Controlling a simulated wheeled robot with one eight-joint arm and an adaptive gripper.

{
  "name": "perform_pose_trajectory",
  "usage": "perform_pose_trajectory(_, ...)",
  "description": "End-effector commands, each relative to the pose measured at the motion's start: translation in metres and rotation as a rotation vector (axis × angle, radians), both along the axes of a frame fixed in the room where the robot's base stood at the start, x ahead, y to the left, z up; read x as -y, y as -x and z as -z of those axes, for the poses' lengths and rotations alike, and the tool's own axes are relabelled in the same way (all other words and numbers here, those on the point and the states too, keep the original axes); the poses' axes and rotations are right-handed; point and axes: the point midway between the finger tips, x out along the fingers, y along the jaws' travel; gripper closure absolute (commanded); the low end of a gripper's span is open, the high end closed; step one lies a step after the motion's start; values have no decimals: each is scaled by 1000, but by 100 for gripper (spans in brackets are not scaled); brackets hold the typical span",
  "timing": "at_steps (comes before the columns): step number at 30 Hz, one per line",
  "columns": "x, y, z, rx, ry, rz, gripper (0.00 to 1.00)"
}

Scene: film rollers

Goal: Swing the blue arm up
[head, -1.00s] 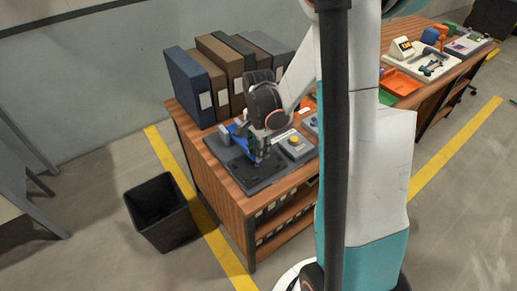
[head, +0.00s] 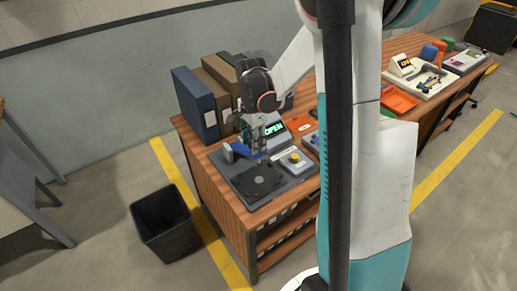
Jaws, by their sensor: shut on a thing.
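The blue arm (head: 243,151) shows as a small blue piece beside a grey post on a dark base plate (head: 282,187), on the near end of the wooden bench. My gripper (head: 259,153) points down over the plate and is shut on the blue arm. The fingers hide part of the blue arm, so its exact tilt is hard to tell.
A screen (head: 273,128) with green letters reading OPEN stands behind my gripper. A grey box with a yellow button (head: 294,157) sits to the right. Binders (head: 196,103) stand behind on the bench (head: 215,190). A black bin (head: 165,225) stands on the floor at left.

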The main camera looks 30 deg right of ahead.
Motion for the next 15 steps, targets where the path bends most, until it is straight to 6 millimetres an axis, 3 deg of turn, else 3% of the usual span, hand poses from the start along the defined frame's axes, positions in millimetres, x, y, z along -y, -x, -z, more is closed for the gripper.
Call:
perform_pose_trajectory(1,-2,-17,-7,22,-2,-5,100)
perform_pose_trajectory(6,-3,-41,-22,23,-3,-5,100)
perform_pose_trajectory(11,-5,-66,-32,0,-2,-7,83)
perform_pose_trajectory(15,-6,-81,-36,-98,1,-7,76)
